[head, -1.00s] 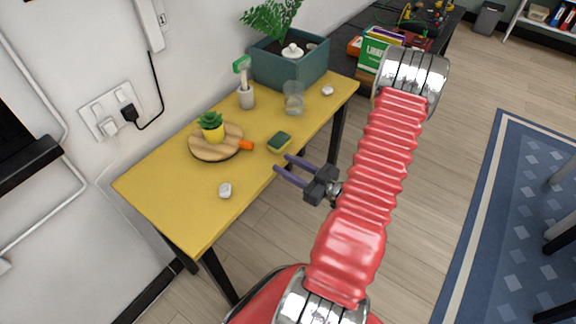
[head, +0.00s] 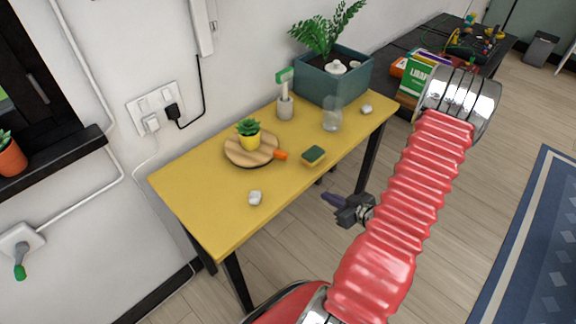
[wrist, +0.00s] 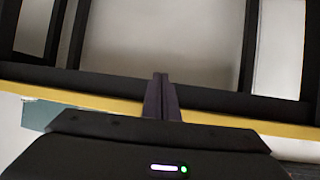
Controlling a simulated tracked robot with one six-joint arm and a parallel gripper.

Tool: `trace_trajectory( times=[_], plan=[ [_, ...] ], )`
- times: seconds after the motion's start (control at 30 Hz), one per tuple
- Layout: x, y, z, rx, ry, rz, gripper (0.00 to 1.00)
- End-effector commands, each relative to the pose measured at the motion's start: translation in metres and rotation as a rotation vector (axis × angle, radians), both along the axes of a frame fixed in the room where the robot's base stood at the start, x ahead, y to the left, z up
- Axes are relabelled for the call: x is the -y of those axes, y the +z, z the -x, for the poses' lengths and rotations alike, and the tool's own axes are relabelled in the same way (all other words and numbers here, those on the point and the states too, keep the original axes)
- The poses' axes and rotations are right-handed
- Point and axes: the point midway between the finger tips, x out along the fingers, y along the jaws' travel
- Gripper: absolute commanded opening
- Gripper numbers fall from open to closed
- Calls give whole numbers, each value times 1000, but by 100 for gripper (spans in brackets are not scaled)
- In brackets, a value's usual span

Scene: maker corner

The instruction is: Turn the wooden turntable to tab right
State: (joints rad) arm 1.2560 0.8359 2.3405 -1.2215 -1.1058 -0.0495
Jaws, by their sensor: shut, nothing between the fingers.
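The round wooden turntable (head: 238,156) lies on the yellow table, toward its back left part. Its orange tab (head: 281,155) points to the right in the head view. A small succulent in a yellow pot (head: 249,137) stands on the turntable. My gripper (head: 328,198) is in front of the table's front edge, apart from the turntable, below and to the right of it in the picture. In the wrist view my gripper's fingers (wrist: 161,98) are together with nothing between them. The turntable does not show in the wrist view.
On the yellow table (head: 200,195) are a sponge (head: 313,156), a white lump (head: 255,198), a glass jar (head: 332,118), a brush in a holder (head: 285,106) and a teal planter (head: 333,82).

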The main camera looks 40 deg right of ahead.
Motion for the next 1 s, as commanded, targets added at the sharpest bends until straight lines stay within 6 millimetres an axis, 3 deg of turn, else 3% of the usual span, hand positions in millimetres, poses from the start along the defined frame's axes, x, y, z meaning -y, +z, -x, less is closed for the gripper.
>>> trace_trajectory(
  times=[0.2, 0.43, 0.67, 1.0],
  plan=[
    [28, -25, 24, -273, -108, 33, 0],
    [48, -20, 50, -528, -231, 57, 0],
    [48, 16, 66, -726, -349, 64, 0],
    [7, 89, 66, -882, -460, 36, 0]
  ],
)
